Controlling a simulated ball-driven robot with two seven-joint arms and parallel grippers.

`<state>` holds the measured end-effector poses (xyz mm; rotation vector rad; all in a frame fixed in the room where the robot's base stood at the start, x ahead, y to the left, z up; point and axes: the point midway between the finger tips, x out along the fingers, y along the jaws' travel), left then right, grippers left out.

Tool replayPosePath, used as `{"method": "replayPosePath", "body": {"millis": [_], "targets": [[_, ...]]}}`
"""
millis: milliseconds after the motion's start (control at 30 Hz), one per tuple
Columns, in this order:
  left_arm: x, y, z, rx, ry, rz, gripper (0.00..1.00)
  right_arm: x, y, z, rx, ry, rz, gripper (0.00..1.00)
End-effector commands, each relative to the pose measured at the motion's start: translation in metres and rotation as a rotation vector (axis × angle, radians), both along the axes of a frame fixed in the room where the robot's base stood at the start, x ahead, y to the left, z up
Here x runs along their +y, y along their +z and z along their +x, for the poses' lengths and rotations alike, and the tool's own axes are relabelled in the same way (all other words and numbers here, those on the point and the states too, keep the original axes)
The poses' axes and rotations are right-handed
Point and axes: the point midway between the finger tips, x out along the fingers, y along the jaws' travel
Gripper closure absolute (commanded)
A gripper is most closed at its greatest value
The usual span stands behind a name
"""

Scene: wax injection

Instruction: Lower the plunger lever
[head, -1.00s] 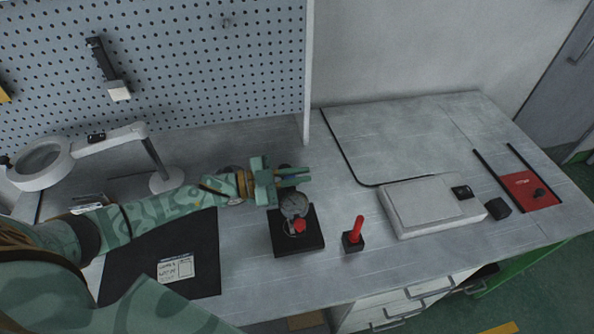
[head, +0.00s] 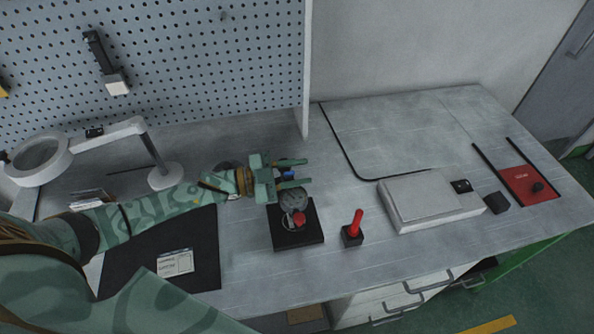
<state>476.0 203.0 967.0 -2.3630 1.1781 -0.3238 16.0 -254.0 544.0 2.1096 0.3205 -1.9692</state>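My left gripper (head: 293,174) reaches in from the left, just behind and above a round grey device (head: 292,199) on a black square base (head: 296,238). Its two fingers are apart and point right. A small blue piece (head: 288,173) shows between them; I cannot tell whether it is the plunger lever or a part of the gripper. The device has a red knob (head: 299,217) at its front. A red upright handle (head: 357,222) stands on a small black block (head: 352,238) to the right. The gripper hides the device's rear. My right gripper is out of view.
A black mat (head: 130,265) with a white card (head: 175,263) lies under my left arm. A magnifier lamp (head: 165,176) stands behind the arm. A pale grey box (head: 430,200) and a red pad (head: 528,184) are at the right. The bench's back right is clear.

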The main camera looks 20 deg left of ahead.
Motion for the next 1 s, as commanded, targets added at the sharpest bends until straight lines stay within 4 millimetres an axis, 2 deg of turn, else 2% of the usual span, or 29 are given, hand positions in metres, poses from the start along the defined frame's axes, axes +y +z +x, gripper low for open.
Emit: {"method": "replayPosePath", "body": {"millis": [233, 367, 800, 1000], "targets": [[0.002, 0.000, -0.001, 0.000, 0.001, 0.000, 0.69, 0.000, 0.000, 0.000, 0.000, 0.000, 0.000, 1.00], [0.013, -0.001, -0.010, 0.002, 0.002, 0.001, 0.69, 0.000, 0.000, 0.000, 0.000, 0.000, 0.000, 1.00], [0.103, -0.001, -0.078, 0.005, 0.001, 0.003, 0.69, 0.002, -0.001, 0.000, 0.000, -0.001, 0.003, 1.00], [0.126, -0.001, -0.095, 0.001, 0.000, 0.002, 0.69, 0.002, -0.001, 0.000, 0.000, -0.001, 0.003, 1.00]]}}
